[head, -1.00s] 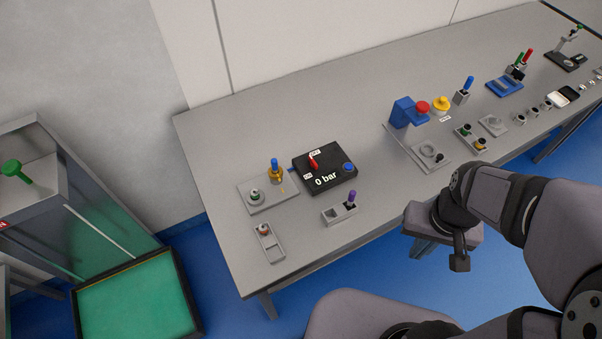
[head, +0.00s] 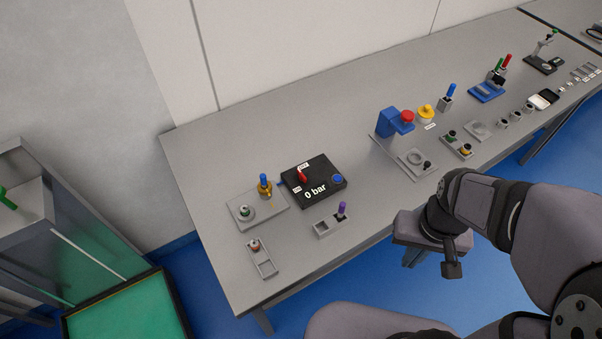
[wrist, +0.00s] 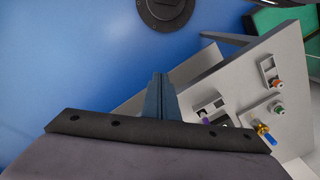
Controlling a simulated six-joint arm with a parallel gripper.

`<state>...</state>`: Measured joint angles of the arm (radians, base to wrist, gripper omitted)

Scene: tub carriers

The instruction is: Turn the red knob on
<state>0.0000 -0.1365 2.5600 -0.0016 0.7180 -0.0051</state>
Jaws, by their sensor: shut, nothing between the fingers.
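The red knob (head: 302,175) sits on top of a black box (head: 325,173) reading "0 bar", on the grey table toward its left end. Small white ON and OFF labels lie beside the knob, one to its left and one behind it. My gripper (head: 410,258) is off the table's front edge, to the right of the box and well apart from it. In the wrist view its fingers (wrist: 160,95) are shut together with nothing between them.
A blue button (head: 338,180) is on the box's right corner. Around the box stand a plate with a blue-tipped brass valve (head: 264,187), a holder with a purple-handled piece (head: 341,211) and a small tray (head: 263,264). A blue stand with a red button (head: 407,117) is farther right.

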